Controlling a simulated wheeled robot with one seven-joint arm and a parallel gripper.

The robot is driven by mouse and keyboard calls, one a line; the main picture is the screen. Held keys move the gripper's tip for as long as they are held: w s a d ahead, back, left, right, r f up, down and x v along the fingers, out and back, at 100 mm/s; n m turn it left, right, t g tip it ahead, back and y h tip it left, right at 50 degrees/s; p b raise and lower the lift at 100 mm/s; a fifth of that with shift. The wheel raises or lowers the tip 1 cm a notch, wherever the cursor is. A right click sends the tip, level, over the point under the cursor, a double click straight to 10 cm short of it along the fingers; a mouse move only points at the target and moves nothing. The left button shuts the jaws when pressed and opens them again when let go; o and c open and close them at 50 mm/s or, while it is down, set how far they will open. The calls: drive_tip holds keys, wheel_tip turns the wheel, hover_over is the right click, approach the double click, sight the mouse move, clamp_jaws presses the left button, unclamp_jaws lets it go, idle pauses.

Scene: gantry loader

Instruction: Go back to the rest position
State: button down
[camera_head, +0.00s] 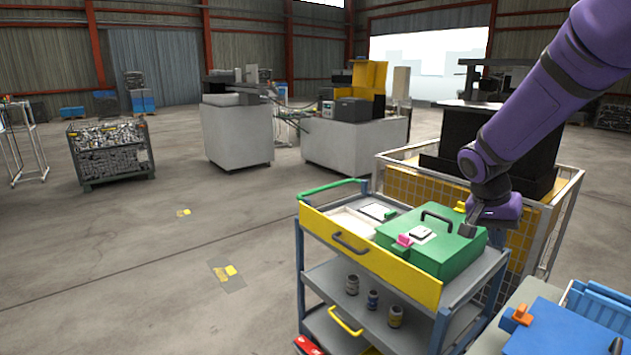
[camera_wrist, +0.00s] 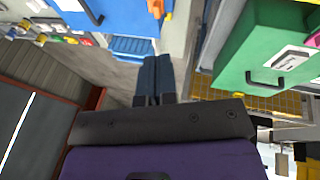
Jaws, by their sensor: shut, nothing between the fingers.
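My gripper (camera_head: 467,229) is at the end of the purple arm, by the right part of the green case (camera_head: 455,257) on the trolley. In the head view I cannot tell whether it touches the case. In the wrist view the two dark fingers of my gripper (camera_wrist: 155,62) lie side by side, shut with nothing between them. The green case (camera_wrist: 262,52) shows to their right, with its black handle and a white label. The head view also shows a pink latch on the case.
The trolley's yellow drawer front (camera_head: 370,255) and grey shelf with small jars (camera_head: 372,299) face me. A blue case (camera_head: 548,330) and blue crate (camera_head: 600,303) are at the lower right. A wire-mesh cage (camera_head: 555,215) stands behind the trolley. The floor at left is mostly clear.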

drive_tip(key=s+a+r+n+t+y, duration=0.1)
drive_tip(key=s+a+r+n+t, duration=0.1)
drive_tip(key=s, duration=0.6)
drive_tip(key=s+a+r+n+t+y, duration=0.1)
drive_tip(key=s+a+r+n+y, duration=0.1)
drive_tip(key=s+r, duration=0.5)
drive_tip(key=s+a+r+n+t+y, duration=0.1)
drive_tip(key=s+a+r+n+t, duration=0.1)
drive_tip(key=s, duration=0.8)
wheel_tip(320, 180, up, 2)
drive_tip(key=a+n, duration=0.1)
drive_tip(key=n, duration=0.2)
drive_tip(key=shift+s+a+r+t, duration=0.2)
drive_tip(key=shift+s+a+t, duration=0.1)
drive_tip(key=shift+s+a, duration=0.1)
drive_tip(key=shift+d, duration=0.15)
